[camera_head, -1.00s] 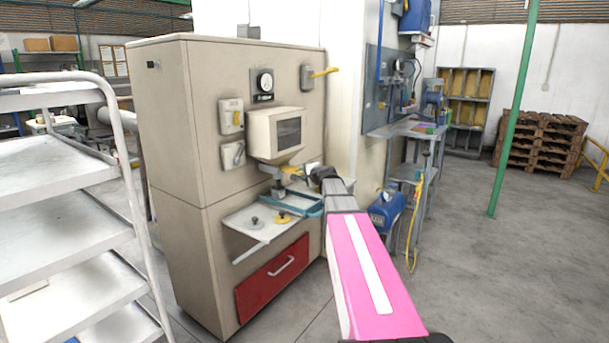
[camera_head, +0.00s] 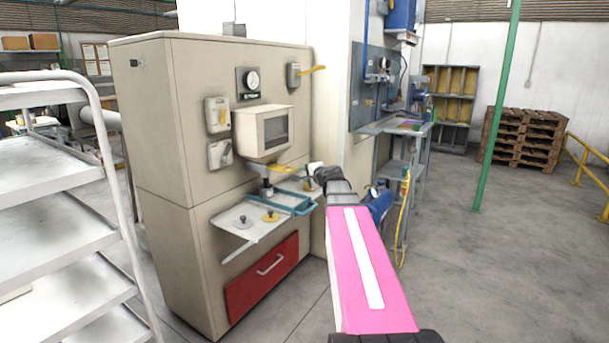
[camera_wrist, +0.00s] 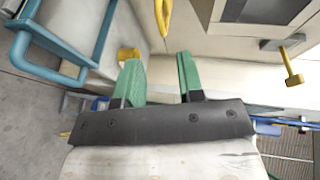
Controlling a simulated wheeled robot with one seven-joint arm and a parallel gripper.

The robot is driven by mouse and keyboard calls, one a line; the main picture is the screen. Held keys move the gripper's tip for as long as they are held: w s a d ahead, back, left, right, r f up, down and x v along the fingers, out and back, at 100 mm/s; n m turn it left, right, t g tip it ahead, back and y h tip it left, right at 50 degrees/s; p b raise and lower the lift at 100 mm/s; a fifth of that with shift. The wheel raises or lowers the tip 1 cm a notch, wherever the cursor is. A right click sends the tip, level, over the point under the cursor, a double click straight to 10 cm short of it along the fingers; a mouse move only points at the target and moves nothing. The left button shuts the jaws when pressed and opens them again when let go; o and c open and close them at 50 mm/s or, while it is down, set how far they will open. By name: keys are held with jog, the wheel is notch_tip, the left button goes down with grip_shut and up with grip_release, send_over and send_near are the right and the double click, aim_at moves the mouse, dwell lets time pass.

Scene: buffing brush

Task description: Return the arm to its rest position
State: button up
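My pink arm (camera_head: 368,270) reaches forward from the lower right toward the beige machine cabinet (camera_head: 165,130). Its dark wrist is beside the cabinet's right front edge, to the right of the blue-rimmed tray (camera_head: 300,211). In the wrist view my gripper (camera_wrist: 159,80) shows two green fingers standing apart with nothing held between them. The fingers cannot be made out in the head view. A yellow part (camera_wrist: 162,14) lies beyond the fingertips. A dark cylindrical part (camera_head: 266,188) sits under the machine's screen box.
A shelf with a grey knobbed disc (camera_head: 242,222) and a yellow one (camera_head: 271,215) juts from the cabinet above a red drawer (camera_head: 262,277). A white shelf cart (camera_head: 60,235) stands at left. A workbench (camera_head: 400,128) is behind right.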

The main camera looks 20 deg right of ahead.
jog(key=s+a+f+n+g+h, duration=0.1)
jog(key=s+a+f+n+g, duration=0.5)
jog(key=s+f, duration=0.5)
jog(key=s+a+f+n+g, duration=0.45)
jog(key=s+a+f, duration=0.35)
jog(key=f, duration=0.7)
jog(key=s+f+n+g+h, duration=0.3)
jog(key=s+f, duration=0.3)
jog(key=s, duration=0.3)
jog(key=shift+s+g+h, duration=0.15)
jog(key=shift+g+h, duration=0.25)
jog(key=shift+g, duration=0.25)
